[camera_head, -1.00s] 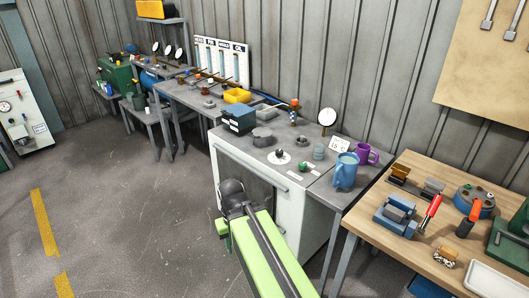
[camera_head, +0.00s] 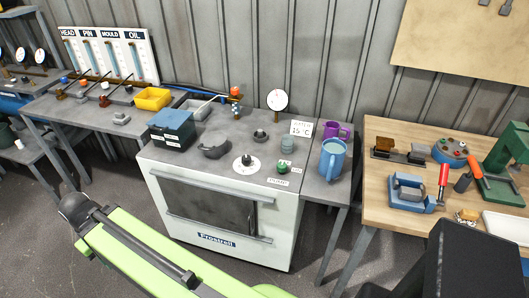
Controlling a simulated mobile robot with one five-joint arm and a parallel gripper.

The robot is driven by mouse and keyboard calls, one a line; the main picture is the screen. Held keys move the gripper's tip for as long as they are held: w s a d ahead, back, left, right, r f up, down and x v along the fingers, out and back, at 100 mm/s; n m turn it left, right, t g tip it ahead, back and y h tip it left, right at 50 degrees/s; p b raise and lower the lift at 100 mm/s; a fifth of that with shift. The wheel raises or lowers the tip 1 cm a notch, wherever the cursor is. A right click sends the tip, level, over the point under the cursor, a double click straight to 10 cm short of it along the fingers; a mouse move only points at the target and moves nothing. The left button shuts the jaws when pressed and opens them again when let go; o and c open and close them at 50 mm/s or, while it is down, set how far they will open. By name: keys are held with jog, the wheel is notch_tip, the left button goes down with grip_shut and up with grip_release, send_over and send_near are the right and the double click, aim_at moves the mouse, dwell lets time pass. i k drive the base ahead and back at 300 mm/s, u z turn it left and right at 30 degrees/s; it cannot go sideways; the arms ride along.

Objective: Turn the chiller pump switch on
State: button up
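The chiller is a white cabinet (camera_head: 285,235) with a grey top and a "Frostrell" plate on its front. On its top is a white dial with a dark knob (camera_head: 246,164). To the right of the dial is a small switch with a green part (camera_head: 284,166), with small white labels beside and below it. The lettering and the switch's position are too small to read. My green arm link crosses the lower left, in front of the chiller. My gripper's fingers cannot be made out in this view.
A dark blue box (camera_head: 172,129) stands on the chiller's left; a blue mug (camera_head: 333,160) and purple mug (camera_head: 334,130) are at its right. A round gauge (camera_head: 278,101) stands behind. A wooden bench (camera_head: 376,196) with tools is at right. A dark block hides the lower right corner.

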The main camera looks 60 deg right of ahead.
aim_at(281, 167)
jog(key=z, duration=0.15)
jog(key=i, duration=0.65)
jog(key=z, duration=0.55)
jog(key=k, duration=0.85)
jog(key=z, duration=0.15)
jog(key=i, duration=0.9)
jog(key=u, duration=0.05)
